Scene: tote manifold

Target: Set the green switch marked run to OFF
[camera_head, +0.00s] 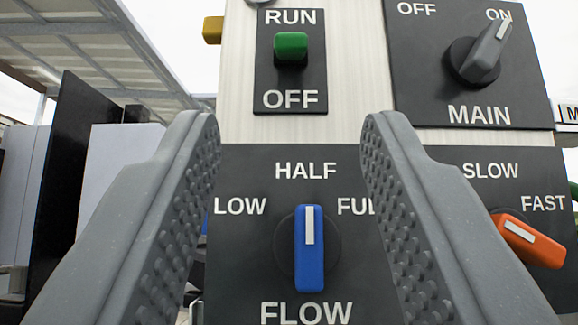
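The green switch (291,46) sits on a black plate (291,82) at the upper middle of the panel. The plate reads RUN above the switch and OFF below it. The switch is in the upper part of the plate, close under RUN. My gripper (288,125) is open, its two grey padded fingers wide apart and nothing between them. The fingertips are below the green switch in the picture, one on each side of it. I cannot tell how far they are from the panel.
A blue FLOW knob (309,248) shows between the fingers, its white mark pointing up to HALF. A grey MAIN knob (484,52) points to ON at upper right. A yellow part (213,30) juts out at the panel's left edge.

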